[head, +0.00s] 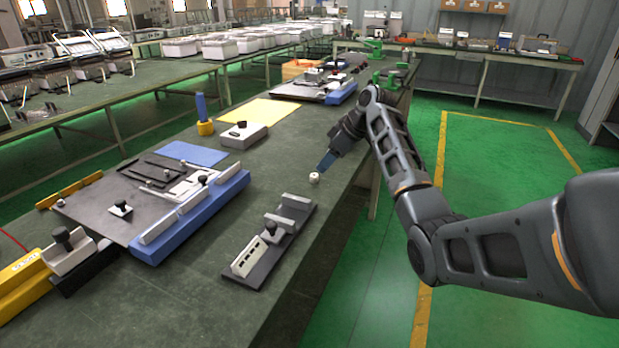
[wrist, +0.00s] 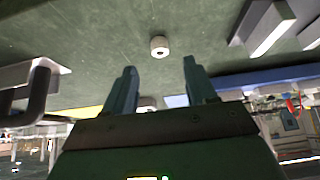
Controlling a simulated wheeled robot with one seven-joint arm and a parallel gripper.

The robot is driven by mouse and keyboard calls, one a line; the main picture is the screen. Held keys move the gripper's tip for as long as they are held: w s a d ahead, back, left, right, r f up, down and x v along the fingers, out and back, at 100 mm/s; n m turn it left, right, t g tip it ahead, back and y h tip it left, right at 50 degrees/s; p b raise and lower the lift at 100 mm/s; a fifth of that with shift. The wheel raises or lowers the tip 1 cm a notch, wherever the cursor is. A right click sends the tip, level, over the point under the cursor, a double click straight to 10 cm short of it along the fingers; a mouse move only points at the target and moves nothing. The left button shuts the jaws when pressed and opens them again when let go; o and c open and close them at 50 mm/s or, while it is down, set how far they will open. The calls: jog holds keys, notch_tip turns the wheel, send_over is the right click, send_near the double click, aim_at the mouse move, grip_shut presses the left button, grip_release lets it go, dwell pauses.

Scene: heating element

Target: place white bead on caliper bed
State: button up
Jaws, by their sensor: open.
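The white bead (head: 314,178) sits on the green table top near its right edge, and it shows a dark hole in the wrist view (wrist: 159,46). My gripper (head: 326,163) is just above and behind the bead in the head view. In the wrist view its two blue fingers (wrist: 160,78) are apart with nothing between them, and the bead lies beyond their tips. The caliper bed (head: 272,238) looks to be the dark, narrow base with light grey blocks and a black knob, nearer the camera along the table's right edge. Its top is partly covered by these blocks.
A large dark plate with a blue rail (head: 190,218) lies left of the caliper. A grey block with a knob (head: 244,135), a blue post on a yellow base (head: 204,115) and a yellow sheet (head: 259,112) stand farther back. Bare table surrounds the bead.

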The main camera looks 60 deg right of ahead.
aim_at(317, 176)
jog(key=shift+p+x, duration=0.35)
jog(key=shift+x, duration=2.8)
grip_shut()
jog(key=shift+r, duration=0.1)
